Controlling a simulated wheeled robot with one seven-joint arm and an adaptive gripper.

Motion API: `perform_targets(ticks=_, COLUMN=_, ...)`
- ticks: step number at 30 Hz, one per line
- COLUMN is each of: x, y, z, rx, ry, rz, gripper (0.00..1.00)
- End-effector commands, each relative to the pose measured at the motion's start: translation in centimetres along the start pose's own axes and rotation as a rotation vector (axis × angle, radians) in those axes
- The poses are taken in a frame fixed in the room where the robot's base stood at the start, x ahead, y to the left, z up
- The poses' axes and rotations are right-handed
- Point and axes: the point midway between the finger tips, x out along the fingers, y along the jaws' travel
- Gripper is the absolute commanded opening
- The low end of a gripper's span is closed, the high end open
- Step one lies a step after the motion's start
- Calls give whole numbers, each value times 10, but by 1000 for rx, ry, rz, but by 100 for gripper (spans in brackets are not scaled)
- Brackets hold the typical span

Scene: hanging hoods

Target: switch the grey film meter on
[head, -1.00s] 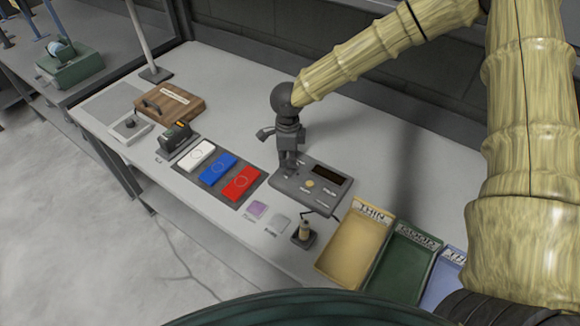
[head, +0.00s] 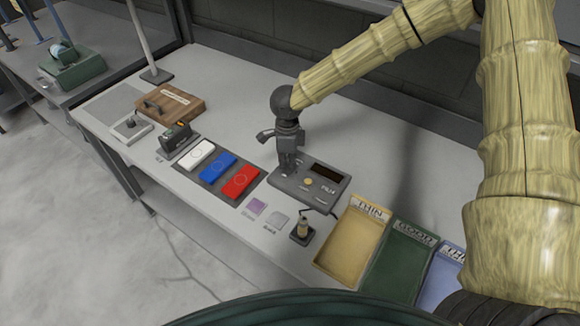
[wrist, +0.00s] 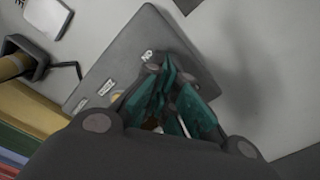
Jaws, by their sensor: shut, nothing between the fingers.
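The grey film meter (head: 335,196) lies flat on the bench, with a dark display window and a small yellowish round button on its top. In the wrist view the gripper's teal fingers (wrist: 170,85) are closed together over the meter's grey top (wrist: 125,62). A small white label is beside the fingertips, and other labels lie nearer the meter's edge. The fingers hide part of the top, and I cannot tell whether they touch it. The display looks dark.
Red (head: 241,182), blue (head: 217,167) and white (head: 198,154) blocks lie left of the meter. A small stand with a probe (head: 302,231) is in front. Yellow (head: 350,245), green (head: 398,262) and lilac trays are at right. The bench behind the meter is clear.

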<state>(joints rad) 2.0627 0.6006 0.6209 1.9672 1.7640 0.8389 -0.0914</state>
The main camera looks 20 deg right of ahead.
Motion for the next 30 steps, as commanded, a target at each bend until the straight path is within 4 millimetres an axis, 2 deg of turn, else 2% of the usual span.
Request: perform_targets(ticks=30, x=11, y=0, z=0, rx=0, ry=0, rz=0, gripper=0)
